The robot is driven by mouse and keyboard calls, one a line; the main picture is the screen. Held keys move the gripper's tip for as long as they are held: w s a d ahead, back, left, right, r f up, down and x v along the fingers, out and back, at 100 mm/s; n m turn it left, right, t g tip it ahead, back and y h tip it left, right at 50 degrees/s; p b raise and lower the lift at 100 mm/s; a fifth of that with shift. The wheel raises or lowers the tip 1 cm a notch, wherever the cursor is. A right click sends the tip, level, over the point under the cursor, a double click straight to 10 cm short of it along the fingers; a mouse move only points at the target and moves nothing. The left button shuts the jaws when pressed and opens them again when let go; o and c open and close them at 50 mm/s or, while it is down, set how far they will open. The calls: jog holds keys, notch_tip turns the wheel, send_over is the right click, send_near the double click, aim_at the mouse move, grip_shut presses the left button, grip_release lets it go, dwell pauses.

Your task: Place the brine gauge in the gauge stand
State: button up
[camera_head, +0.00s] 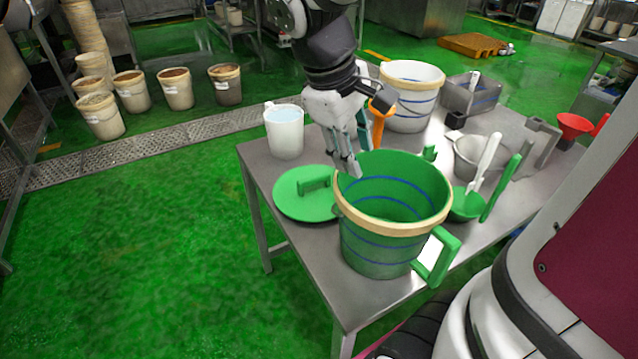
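My gripper (348,166) points down beside the back-left rim of a large green bucket (385,245) with a cream rim and blue bands. Its fingers look close together, but whether they are open or shut is unclear. An orange piece (379,122) shows just behind my gripper, partly hidden by it; I cannot tell whether it is the brine gauge. A grey upright bracket (541,140) stands at the right of the table and may be the gauge stand; I cannot tell for sure.
The metal table (315,240) also carries a green lid (290,205), a white jug (285,132), a white bucket (412,118), a metal bin (470,98), a grey bowl (466,158), a green scoop (465,206) and a red funnel (574,124). The right half is crowded.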

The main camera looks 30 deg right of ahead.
jog(key=s+a+r+m+t+y, duration=0.2)
jog(key=s+a+m+t+y, duration=0.1)
jog(key=s+a, duration=0.7)
jog(key=shift+s+a+m+t+y, duration=0.2)
jog(key=shift+m+t+y, duration=0.2)
jog(key=shift+t+y, duration=0.15)
jog(key=shift+r, duration=0.1)
